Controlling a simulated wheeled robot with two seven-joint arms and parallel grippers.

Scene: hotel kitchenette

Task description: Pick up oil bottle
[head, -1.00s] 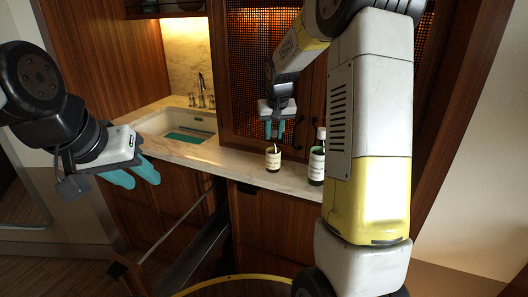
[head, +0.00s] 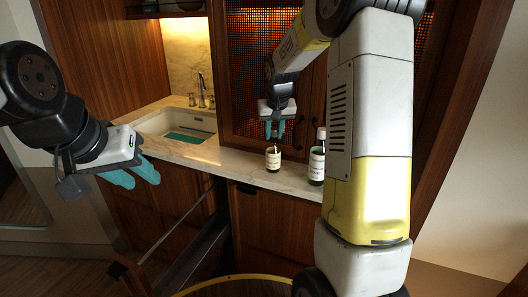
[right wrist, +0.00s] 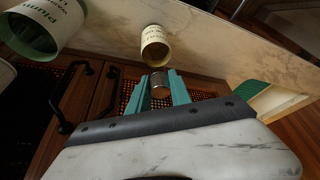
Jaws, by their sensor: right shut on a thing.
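A small dark bottle with a cream label, which I take to be the oil bottle (head: 273,160), is upright at the counter's front part. In the right wrist view its label (right wrist: 155,38) shows just beyond my fingertips. My right gripper (head: 275,132) is above it, fingers down, shut on its narrow top; the brown top shows between the teal fingers (right wrist: 160,86) in the right wrist view. My left gripper (head: 134,176) is open and empty in front of the counter at left, its teal fingers apart.
A larger green-and-cream labelled bottle (head: 317,163) stands just right of the oil bottle; it also shows in the right wrist view (right wrist: 42,22). The marble counter (head: 225,163) is bare left of the oil bottle, up to the sink (head: 180,128) and tap. An open drawer or door hangs below.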

